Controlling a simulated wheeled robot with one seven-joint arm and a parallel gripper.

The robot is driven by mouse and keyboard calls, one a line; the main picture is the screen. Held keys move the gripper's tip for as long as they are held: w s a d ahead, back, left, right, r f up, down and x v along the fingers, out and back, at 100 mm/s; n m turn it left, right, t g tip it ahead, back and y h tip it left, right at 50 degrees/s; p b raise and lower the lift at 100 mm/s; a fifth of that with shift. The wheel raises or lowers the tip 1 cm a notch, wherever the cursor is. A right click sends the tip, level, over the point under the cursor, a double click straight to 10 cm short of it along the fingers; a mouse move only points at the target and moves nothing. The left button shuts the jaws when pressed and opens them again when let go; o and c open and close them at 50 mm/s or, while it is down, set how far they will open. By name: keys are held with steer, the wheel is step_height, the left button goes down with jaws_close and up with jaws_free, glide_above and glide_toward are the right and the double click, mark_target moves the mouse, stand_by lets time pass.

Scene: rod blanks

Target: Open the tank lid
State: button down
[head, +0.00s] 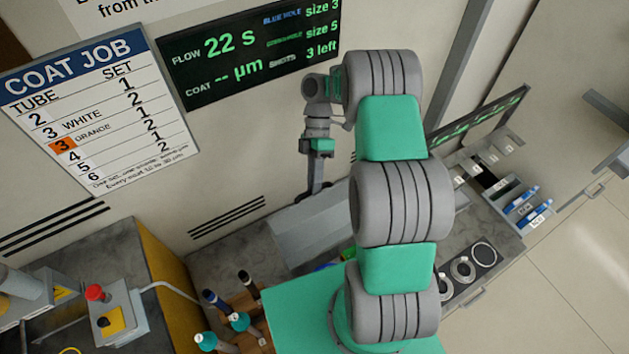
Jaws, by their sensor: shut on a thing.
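My gripper (314,186) is at the end of my arm, behind and left of the arm's large grey and green links. Its dark fingers point down and are shut at the upper edge of a grey panel (305,226), which looks like the tank lid. The exact grip point is too small to make out. The panel looks tilted; how far it is open cannot be told. My arm hides its right part and much of the tank below. Small blue and green patches show just below the panel, beside my arm.
A device with a red button (94,292) is farther left. Round fittings (463,268) and a rack with blue-white items (533,212) are right of my arm. The wall with a display (250,50) stands behind.

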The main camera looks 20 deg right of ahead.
mark_target(316, 201)
steer(key=shift+w+a+f, duration=0.1)
steer(key=shift+w+f, duration=0.15)
steer(key=c, duration=1.5)
jaws_free()
steer(key=shift+w+f, duration=0.1)
steer(key=shift+w, duration=0.1)
steer(key=shift+o, duration=0.5)
steer(key=s+r+p, duration=0.1)
steer(key=r, duration=0.1)
steer(key=s+r+p, duration=0.1)
steer(key=s+r, duration=0.1)
steer(key=r, duration=0.1)
steer(key=s+r+p, duration=0.1)
steer(key=r, duration=0.2)
steer(key=shift+s+r, duration=0.15)
steer(key=shift+r, duration=0.1)
steer(key=s+r+b, duration=0.2)
steer(key=s+r, duration=0.2)
steer(key=s, duration=0.6)
steer(key=shift+a+r, duration=0.25)
steer(key=shift+r, duration=0.05)
steer(key=shift+w, duration=0.1)
